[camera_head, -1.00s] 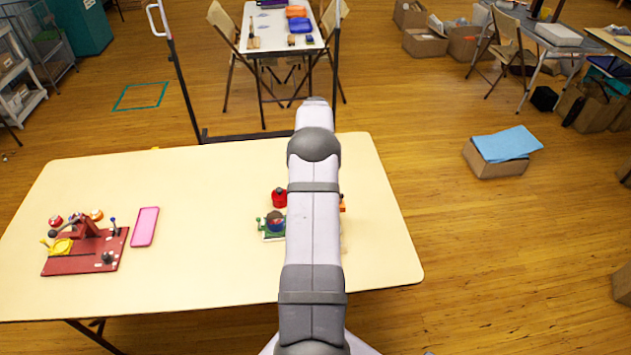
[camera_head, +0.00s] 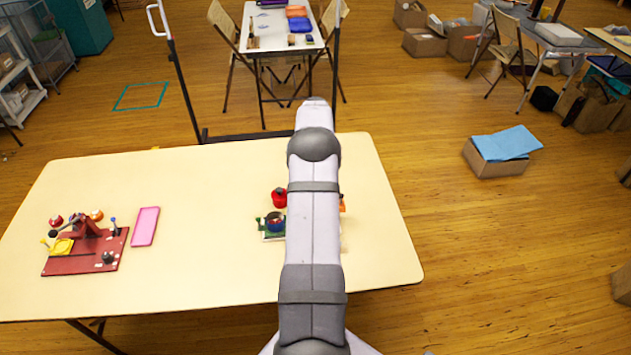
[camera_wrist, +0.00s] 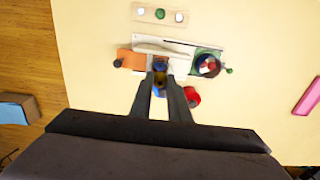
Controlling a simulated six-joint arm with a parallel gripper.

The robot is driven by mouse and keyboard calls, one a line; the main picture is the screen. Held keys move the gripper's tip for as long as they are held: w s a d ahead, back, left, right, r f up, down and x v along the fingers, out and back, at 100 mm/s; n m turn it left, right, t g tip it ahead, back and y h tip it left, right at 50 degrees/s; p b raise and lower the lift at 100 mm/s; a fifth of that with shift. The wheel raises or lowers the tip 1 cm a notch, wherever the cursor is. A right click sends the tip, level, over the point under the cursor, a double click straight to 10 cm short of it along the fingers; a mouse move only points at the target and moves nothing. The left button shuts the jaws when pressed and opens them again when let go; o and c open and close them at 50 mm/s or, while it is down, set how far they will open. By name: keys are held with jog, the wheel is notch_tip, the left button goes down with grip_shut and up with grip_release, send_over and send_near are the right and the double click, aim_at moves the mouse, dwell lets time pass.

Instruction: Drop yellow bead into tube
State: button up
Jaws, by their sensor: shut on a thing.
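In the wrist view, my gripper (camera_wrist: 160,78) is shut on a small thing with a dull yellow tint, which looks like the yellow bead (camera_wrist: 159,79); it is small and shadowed. The fingertips are over the middle of a toy assembly, by its white bar (camera_wrist: 165,48). A blue thing (camera_wrist: 160,66) shows at the fingertips and more blue shows between the fingers; I cannot tell whether either is the tube. In the head view, my arm hides the gripper and part of the assembly.
A green base with a dark bowl of coloured pieces (camera_wrist: 208,65) and a red thing (camera_wrist: 192,96) are close by. A strip with round pieces (camera_wrist: 160,14) lies beyond. A red board (camera_head: 85,255) and pink tray (camera_head: 145,226) sit left; the table between is clear.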

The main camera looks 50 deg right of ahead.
jog(key=shift+f+b, duration=0.3)
jog(key=shift+f, duration=0.35)
jog(key=o, duration=1)
jog(key=shift+c, duration=0.2)
jog(key=shift+r, duration=0.1)
jog(key=shift+r+p, duration=2.5)
jog(key=shift+r, duration=1.2)
